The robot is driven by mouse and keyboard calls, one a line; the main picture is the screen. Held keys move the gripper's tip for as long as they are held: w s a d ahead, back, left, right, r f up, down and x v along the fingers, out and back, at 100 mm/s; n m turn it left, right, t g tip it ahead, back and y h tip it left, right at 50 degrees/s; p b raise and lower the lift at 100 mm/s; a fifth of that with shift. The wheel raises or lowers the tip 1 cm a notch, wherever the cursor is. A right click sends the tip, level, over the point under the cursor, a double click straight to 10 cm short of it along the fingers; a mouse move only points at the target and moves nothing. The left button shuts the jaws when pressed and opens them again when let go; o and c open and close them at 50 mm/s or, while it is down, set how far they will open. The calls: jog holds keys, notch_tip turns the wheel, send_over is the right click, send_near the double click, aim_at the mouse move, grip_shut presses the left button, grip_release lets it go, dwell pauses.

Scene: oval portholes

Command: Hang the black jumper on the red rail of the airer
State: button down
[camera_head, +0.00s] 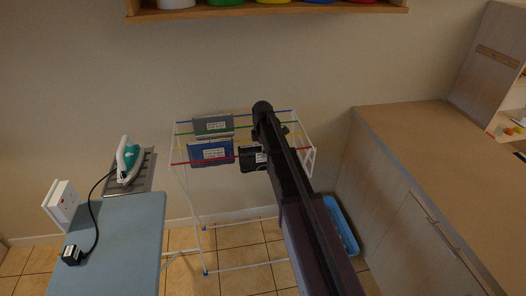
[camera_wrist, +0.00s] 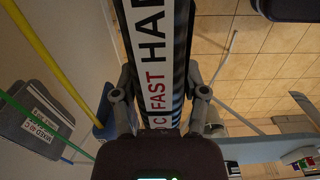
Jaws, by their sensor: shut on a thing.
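The black jumper (camera_wrist: 183,45) is a folded dark piece with a white label, held between the fingers of my gripper (camera_wrist: 162,98). In the head view the jumper (camera_head: 252,158) shows beside my arm, at the front of the white airer (camera_head: 202,215), overlapping the line of the red rail (camera_head: 180,163). Whether it touches the rail I cannot tell. The rails run blue, green, yellow, red from back to front. A grey piece (camera_head: 213,126) and a blue piece (camera_head: 210,152), both labelled, hang left of the jumper.
An ironing board (camera_head: 125,235) with an iron (camera_head: 128,160) stands at the left. A wooden counter (camera_head: 440,140) is at the right. A blue basket (camera_head: 342,225) lies on the floor beside the airer. A shelf with coloured containers (camera_head: 270,9) is above.

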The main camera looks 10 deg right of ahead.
jog(key=shift+f+b, duration=1.1)
jog(key=shift+f, duration=0.15)
jog(key=shift+c, duration=0.2)
grip_release()
jog(key=shift+r, duration=0.1)
